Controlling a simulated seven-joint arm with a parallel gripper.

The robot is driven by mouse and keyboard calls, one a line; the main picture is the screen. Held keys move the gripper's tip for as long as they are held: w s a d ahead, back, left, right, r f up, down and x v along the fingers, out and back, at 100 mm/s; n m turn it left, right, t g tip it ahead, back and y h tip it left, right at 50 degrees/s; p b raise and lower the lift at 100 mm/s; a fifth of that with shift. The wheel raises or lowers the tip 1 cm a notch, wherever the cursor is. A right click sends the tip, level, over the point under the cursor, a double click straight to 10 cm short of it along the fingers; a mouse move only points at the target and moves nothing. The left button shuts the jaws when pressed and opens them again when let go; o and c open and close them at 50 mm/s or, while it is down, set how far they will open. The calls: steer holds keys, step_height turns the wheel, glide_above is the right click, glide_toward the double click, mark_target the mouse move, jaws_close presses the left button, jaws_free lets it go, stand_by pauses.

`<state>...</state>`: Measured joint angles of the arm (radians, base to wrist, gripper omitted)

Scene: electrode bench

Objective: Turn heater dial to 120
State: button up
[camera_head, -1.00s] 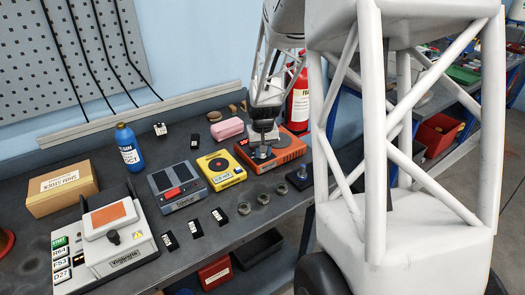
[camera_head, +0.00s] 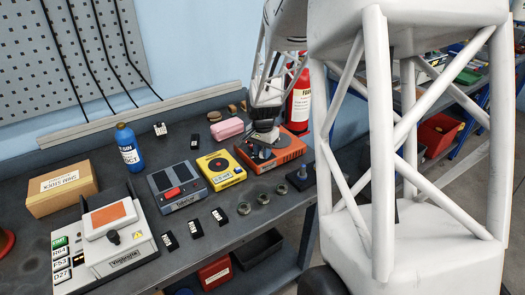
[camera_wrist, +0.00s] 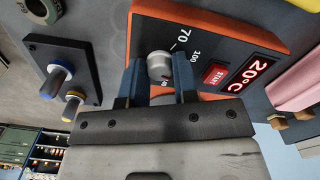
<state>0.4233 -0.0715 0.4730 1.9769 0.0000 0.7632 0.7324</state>
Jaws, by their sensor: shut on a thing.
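The orange heater (camera_head: 291,151) sits on the bench, with an orange rim and dark top in the wrist view (camera_wrist: 214,22). Its panel shows a red "20°C" display (camera_wrist: 250,75), a red START button (camera_wrist: 215,75) and the scale marks 70 and 100. My gripper (camera_wrist: 158,70) is shut on the round silver heater dial (camera_wrist: 159,64), one finger on each side. In the head view my gripper (camera_head: 261,151) is over the heater and hides the dial. The mark 120 is not readable, and I cannot tell the dial's exact setting.
A yellow device (camera_head: 220,170) stands close left of the heater, with a grey device (camera_head: 174,186) beyond it. A pink case (camera_head: 227,128) lies behind. Metal rings (camera_head: 263,198) and a dark stand with two pegs (camera_wrist: 62,78) are near the front edge.

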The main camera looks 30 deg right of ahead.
stand_by(0.4)
steer(key=o, duration=0.9)
steer(key=shift+r, duration=0.1)
steer(key=shift+r, duration=3.85)
steer(key=shift+a, duration=0.1)
